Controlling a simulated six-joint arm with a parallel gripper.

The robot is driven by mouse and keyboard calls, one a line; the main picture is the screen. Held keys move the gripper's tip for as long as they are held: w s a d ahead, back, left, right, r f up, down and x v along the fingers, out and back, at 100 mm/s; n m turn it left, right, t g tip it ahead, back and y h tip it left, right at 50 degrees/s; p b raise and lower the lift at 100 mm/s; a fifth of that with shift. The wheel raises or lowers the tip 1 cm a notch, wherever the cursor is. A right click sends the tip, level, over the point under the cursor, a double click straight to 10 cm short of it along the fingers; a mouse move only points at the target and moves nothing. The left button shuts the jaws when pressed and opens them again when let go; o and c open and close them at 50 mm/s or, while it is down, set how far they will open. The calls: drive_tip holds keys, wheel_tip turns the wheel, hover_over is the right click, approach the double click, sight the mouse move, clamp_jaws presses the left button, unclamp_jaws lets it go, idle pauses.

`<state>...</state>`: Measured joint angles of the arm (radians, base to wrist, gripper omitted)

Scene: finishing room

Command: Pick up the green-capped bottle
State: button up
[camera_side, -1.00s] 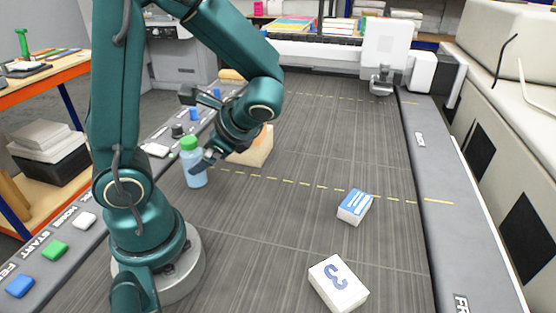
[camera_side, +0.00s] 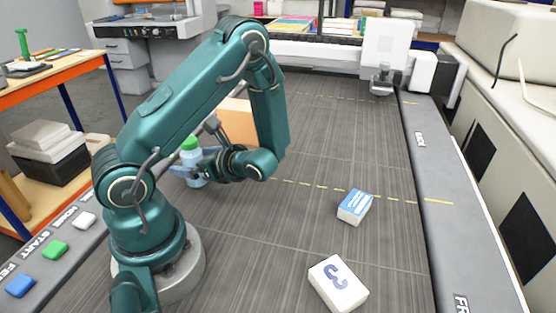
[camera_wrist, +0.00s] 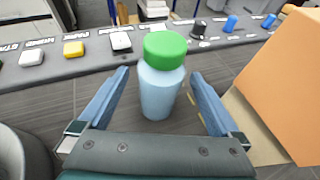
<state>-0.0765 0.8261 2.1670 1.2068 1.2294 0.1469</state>
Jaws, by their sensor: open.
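The bottle (camera_wrist: 160,92) has a pale blue body and a green cap, and stands upright on the dark grey bed. In the wrist view my gripper (camera_wrist: 160,95) is open, with one blue finger on each side of the bottle and a visible gap to each. In the side view the bottle's green cap (camera_side: 190,144) shows left of my wrist. My gripper (camera_side: 200,165) is level with the bottle's body there, and my arm and fingers partly hide the body.
An orange and tan box (camera_wrist: 285,85) stands just right of my gripper in the wrist view. A button panel (camera_wrist: 100,58) runs behind the bottle.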

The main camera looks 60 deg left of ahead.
drive_tip(key=shift+s+a+f, duration=0.15)
drive_tip(key=shift+a+f, duration=0.05)
drive_tip(key=shift+a, duration=0.15)
clamp_jaws()
drive_tip(key=shift+r, duration=0.2)
